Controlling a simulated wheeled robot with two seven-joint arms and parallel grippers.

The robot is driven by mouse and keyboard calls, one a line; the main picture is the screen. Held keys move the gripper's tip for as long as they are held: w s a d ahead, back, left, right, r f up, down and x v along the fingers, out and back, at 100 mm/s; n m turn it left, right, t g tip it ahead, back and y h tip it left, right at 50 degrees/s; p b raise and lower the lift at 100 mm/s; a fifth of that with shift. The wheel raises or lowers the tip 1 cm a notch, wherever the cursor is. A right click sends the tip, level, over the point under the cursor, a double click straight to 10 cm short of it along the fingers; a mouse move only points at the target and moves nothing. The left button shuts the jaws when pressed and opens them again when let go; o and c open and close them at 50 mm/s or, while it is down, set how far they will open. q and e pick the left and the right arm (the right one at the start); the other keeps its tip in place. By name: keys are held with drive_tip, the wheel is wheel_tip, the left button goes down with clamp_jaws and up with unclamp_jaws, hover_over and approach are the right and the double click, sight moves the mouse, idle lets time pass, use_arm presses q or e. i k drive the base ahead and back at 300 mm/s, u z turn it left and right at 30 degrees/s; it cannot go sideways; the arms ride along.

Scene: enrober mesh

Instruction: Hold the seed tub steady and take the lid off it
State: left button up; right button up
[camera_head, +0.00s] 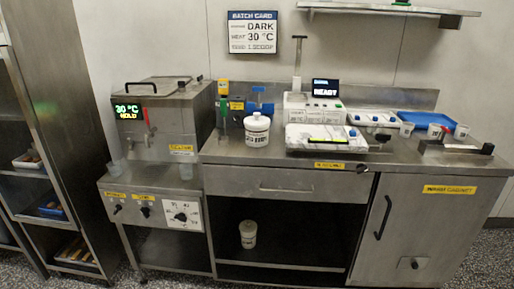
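A white tub (257,133) with a white lid (257,116) on it stands upright on the steel counter, left of the middle. The lid has a small raised part on top, and the tub carries a label too small to read. A second, similar pale tub (248,234) stands in the open compartment under the counter. I cannot tell from the labels which one is the seed tub. Neither of my grippers is in view, and nothing touches either tub.
A steel machine (162,112) with a green display stands left of the tub. A white device (312,110) with a READY screen stands to its right. Coloured upright items (223,105) are close behind its left side. The counter's front strip (230,155) is clear.

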sight(255, 137)
drive_tip(key=u, duration=0.2)
drive_tip(key=k, duration=0.45)
drive_tip(key=z, duration=1.1)
drive_tip(key=i, duration=0.95)
drive_tip(key=u, duration=0.2)
